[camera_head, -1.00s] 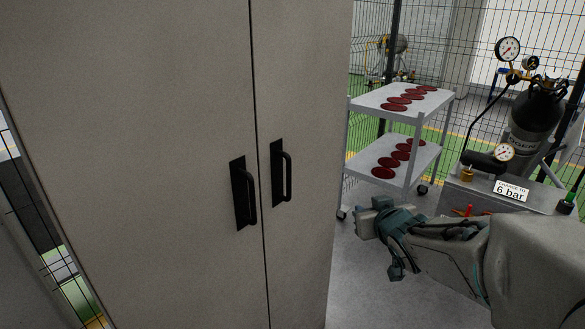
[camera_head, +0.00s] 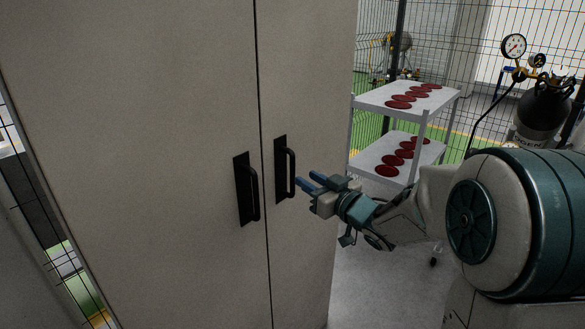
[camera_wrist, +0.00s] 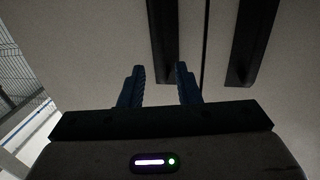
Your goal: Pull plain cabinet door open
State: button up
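The plain cabinet (camera_head: 130,150) is grey-beige with two tall doors, both shut, with a dark seam between them. The left door has a black bar handle (camera_head: 251,190) and the right door has another black bar handle (camera_head: 288,172). My gripper (camera_head: 308,183) is just right of the right door's handle in the head view, with its blue fingers pointing at it. In the wrist view my gripper (camera_wrist: 160,88) has its two fingers apart with nothing between them. One dark handle (camera_wrist: 163,40) stands ahead of the fingers there, and the other dark handle (camera_wrist: 252,42) is further right.
A white two-shelf cart (camera_head: 405,103) with dark red discs stands behind my arm on the right. A pressure gauge (camera_head: 514,45) and a dark gas cylinder (camera_head: 545,110) are at the far right. A wire fence runs behind. Grey floor lies right of the cabinet.

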aim_at(294, 170)
jog(key=x, duration=0.7)
jog(key=shift+w+p, duration=0.1)
jog(key=shift+p, duration=0.3)
grip_shut()
